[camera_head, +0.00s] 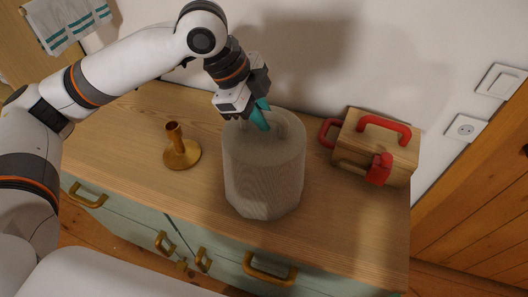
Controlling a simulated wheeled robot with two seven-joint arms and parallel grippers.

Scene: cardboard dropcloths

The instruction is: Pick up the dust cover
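The dust cover (264,172) is a grey, ribbed, many-sided tall piece standing upright on the wooden top of a cabinet. A loop-like handle (282,126) shows on its top. My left gripper (260,117) comes down over the cover from behind, its teal fingers at the top beside the handle. The fingers overlap in this view, so I cannot tell whether they are open, shut or touching the handle. My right gripper is not in view.
A brass candlestick (181,152) stands left of the cover. A wooden box with red handles (372,148) stands to the right, near the wall. The front right of the cabinet top (350,225) is clear.

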